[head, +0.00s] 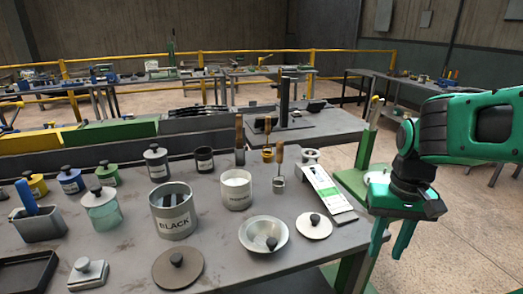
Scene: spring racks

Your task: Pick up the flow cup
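The likely flow cup is a small grey metal cup (279,185) with an upright wooden handle. It stands on the grey table (215,250), right of the white labelled tin. A similar handled piece with a yellow base (267,154) stands just behind it, so I cannot be sure which is the flow cup. My green gripper (387,252) hangs to the right of the table, past its right edge, pointing down. Its two fingers are apart with nothing between them. It is well away from both handled pieces.
A tin marked BLACK (174,212), a white labelled tin (236,190), a shallow metal bowl (263,235), knobbed lids (178,268) and a white card (325,188) crowd the table. Several small paint cans stand at left. Open floor (455,230) lies at right.

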